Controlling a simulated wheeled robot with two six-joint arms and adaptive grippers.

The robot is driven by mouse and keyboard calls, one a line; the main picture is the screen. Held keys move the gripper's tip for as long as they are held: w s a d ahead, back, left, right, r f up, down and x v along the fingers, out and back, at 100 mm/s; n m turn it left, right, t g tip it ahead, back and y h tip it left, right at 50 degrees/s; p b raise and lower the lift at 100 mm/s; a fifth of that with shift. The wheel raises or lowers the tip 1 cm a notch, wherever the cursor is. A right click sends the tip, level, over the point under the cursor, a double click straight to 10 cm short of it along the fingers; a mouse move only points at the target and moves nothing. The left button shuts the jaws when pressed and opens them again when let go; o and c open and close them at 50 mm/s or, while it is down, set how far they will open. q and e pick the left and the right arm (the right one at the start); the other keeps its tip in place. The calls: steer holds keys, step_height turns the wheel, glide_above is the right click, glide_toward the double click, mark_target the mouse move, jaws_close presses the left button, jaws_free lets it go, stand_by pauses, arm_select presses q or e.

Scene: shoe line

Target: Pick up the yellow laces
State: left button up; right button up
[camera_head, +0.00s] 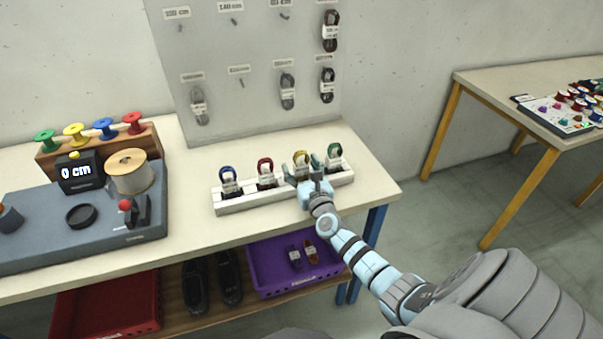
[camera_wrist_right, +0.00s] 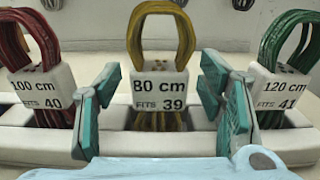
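The yellow laces (camera_head: 301,160) are a looped bundle standing in the white rack (camera_head: 238,207) on the table, between the red and green laces. In the right wrist view the yellow laces (camera_wrist_right: 160,32) rise above a white label reading 80 cm, fits 39. My right gripper (camera_head: 314,168) is at the rack, in front of the yellow laces. In the wrist view my right gripper (camera_wrist_right: 160,95) is open, one teal finger on each side of the 80 cm label, with gaps between. My left gripper is not in view.
Blue laces (camera_head: 229,180), red laces (camera_head: 265,174) and green laces (camera_head: 334,156) stand in the same rack, with red and green close beside my fingers. A pegboard (camera_head: 250,60) rises behind. A measuring machine (camera_head: 110,225) stands left.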

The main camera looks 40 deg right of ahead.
steer(key=c, duration=1)
steer(key=shift+r, duration=0.1)
steer(key=shift+c, duration=0.2)
